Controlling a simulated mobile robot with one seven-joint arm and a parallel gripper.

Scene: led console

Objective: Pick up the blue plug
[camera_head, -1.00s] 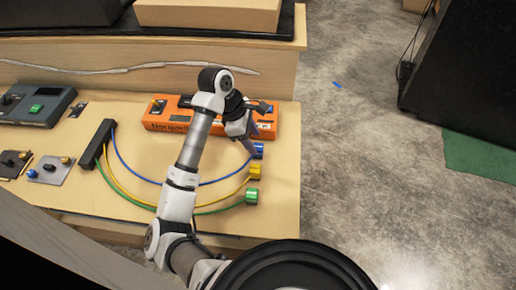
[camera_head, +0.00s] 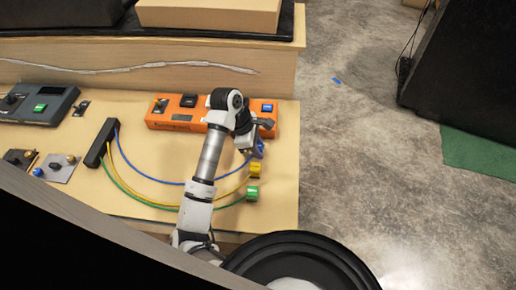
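The blue plug (camera_head: 259,149) lies near the right edge of the wooden table, at the end of a blue cable (camera_head: 160,180). My gripper (camera_head: 253,150) points down right at the blue plug and partly covers it. I cannot tell whether its fingers are around the plug or only above it, or how far apart they are. The yellow plug (camera_head: 254,170) and the green plug (camera_head: 252,193) lie in a column below the blue one. All three cables run left to a black block (camera_head: 101,143).
An orange box (camera_head: 177,115) with switches stands just behind the plugs. A dark grey console (camera_head: 40,106) and small plates (camera_head: 57,168) are at the left. The table (camera_head: 285,200) drops off to the floor just right of the plugs.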

